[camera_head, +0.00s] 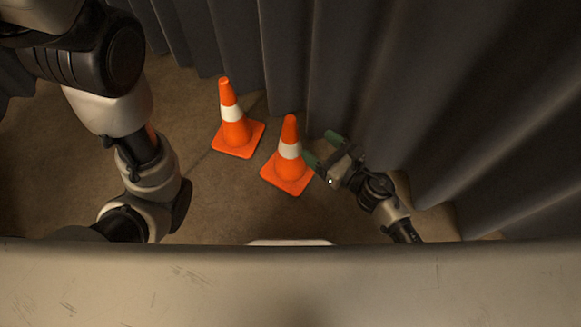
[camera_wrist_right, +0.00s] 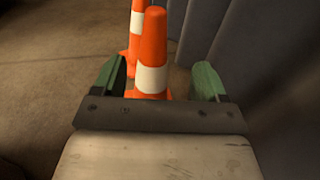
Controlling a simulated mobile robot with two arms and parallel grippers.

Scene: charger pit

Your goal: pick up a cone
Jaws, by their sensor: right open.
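Two orange cones with white bands stand upright on the floor in the head view. The nearer cone (camera_head: 289,166) is just left of my right gripper (camera_head: 319,148). The farther cone (camera_head: 235,128) stands to its left and further back. My right gripper is open, its green fingers pointing toward the nearer cone. In the right wrist view, the nearer cone (camera_wrist_right: 152,50) shows between the two open fingers, with its lower part hidden behind the gripper. The farther cone (camera_wrist_right: 136,22) is partly hidden behind it. My left arm is at the left of the head view, but its gripper is not visible.
Dark grey curtains (camera_head: 340,60) hang behind and to the right of the cones, close to my right gripper. Brown floor (camera_head: 215,200) is clear to the left of the cones. My own pale body edge crosses the bottom of the head view.

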